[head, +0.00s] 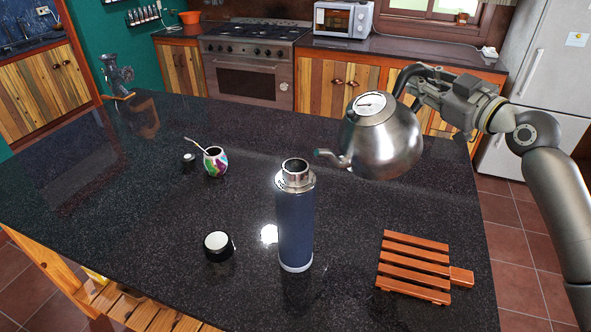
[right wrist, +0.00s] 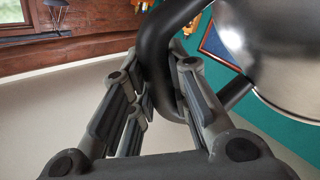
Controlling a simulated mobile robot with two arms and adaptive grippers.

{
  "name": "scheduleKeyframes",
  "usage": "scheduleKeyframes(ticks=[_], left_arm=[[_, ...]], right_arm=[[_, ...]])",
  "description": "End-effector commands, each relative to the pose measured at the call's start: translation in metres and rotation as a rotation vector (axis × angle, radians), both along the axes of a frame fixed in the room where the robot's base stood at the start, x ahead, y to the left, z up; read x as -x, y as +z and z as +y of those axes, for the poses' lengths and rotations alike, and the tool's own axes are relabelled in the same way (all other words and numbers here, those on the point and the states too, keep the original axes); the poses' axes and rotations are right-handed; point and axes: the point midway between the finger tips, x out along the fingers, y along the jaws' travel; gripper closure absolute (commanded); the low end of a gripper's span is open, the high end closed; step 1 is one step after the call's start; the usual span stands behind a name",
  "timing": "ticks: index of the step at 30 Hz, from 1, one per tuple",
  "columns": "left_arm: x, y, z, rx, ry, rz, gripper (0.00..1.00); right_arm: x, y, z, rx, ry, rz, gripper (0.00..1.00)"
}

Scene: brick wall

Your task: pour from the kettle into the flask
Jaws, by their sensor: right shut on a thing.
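The silver kettle (head: 385,140) is held up in the air above the right part of the dark counter, in the head view. Its spout points left, toward the flask, with the spout tip a little right of the flask's mouth. The blue flask (head: 296,225) stands upright on the counter with its metal mouth open. My right gripper (head: 408,84) is shut on the kettle's black handle, which also shows between its fingers in the right wrist view (right wrist: 158,60). The kettle's body (right wrist: 280,50) fills the upper right there. No liquid stream is visible. My left gripper is not in view.
A black cap with a light top (head: 218,246) lies left of the flask. A slatted wooden trivet (head: 414,267) lies at the right. A colourful mate cup with a straw (head: 215,162) and a small dark lid (head: 188,160) stand farther back. The left counter is mostly clear.

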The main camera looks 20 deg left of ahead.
Motion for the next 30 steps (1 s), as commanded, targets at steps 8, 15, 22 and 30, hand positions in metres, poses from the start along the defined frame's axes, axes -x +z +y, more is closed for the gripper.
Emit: scheduleKeyframes(ticks=[8, 15, 22, 30], left_arm=[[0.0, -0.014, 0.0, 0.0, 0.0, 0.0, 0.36], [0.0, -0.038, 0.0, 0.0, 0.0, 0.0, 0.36], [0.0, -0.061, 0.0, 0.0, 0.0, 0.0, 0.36], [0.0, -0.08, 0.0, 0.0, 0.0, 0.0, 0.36]], right_arm=[[-0.007, -0.012, -0.007, -0.043, -0.001, 0.034, 1.0], [-0.019, -0.04, -0.018, -0.111, 0.0, 0.107, 1.0], [-0.031, -0.068, -0.03, -0.189, 0.0, 0.186, 1.0], [-0.04, -0.096, -0.038, -0.273, 0.001, 0.272, 1.0]])
